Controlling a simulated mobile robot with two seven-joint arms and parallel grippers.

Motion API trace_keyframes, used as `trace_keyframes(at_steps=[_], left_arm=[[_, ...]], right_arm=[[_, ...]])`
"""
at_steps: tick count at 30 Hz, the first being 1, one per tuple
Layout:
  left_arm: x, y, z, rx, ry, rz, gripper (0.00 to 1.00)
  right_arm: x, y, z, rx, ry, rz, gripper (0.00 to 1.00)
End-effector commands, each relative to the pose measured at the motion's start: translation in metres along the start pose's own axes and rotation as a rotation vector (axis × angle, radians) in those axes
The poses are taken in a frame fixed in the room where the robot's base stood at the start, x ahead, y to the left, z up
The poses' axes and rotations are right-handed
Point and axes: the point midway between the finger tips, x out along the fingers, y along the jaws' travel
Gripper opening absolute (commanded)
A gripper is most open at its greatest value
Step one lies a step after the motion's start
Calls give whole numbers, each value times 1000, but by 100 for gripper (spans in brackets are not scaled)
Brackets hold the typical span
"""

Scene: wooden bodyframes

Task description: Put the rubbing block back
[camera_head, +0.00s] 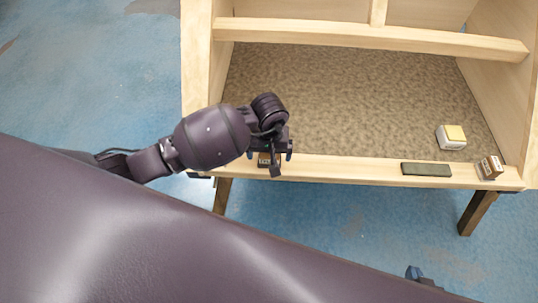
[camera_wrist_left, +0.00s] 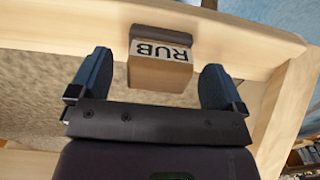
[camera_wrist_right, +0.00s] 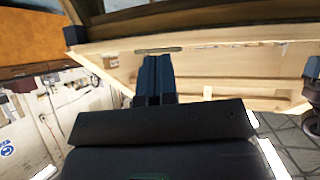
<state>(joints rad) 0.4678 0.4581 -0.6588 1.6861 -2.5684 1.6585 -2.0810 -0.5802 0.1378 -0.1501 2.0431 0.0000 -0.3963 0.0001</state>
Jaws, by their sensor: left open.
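The rubbing block (camera_wrist_left: 160,72), a wooden block with a white face marked RUB and a dark pad along one edge, is at the wooden front rail. In the left wrist view it sits between the two blue fingers of my left gripper (camera_wrist_left: 157,78), with a gap on each side. In the head view the left gripper (camera_head: 272,152) is over the left part of the rail and hides much of the block (camera_head: 264,160). My right gripper (camera_wrist_right: 155,72) has its fingers together with nothing visible between them, below the rail in its wrist view.
A dark flat strip (camera_head: 426,169) lies on the right of the front rail (camera_head: 340,170). A small brown block with a label (camera_head: 491,167) stands near the right end. A yellow-topped white block (camera_head: 452,137) sits on the mottled panel (camera_head: 350,100). The panel's middle is clear.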

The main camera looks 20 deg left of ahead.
Motion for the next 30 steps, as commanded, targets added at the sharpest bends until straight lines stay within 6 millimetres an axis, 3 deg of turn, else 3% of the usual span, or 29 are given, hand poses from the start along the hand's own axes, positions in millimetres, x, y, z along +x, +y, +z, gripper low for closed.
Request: trace_keyframes(at_steps=[1, 6, 15, 26, 30], left_arm=[[-14, 0, -2, 3, 9, 1, 95], [-48, 0, -2, 3, 9, 1, 95], [-90, 0, -1, 1, 3, 1, 95], [-98, 2, 2, -6, -9, 11, 95], [-87, 17, 27, -87, -115, 133, 95]], right_arm=[[-1, 0, -4, 0, 6, 1, 0], [-3, 2, -10, -2, 15, 1, 0], [-5, 4, -11, -10, 15, 2, 0], [-5, 5, -6, -12, 6, 2, 0], [-5, 5, -7, -11, 7, 2, 0]])
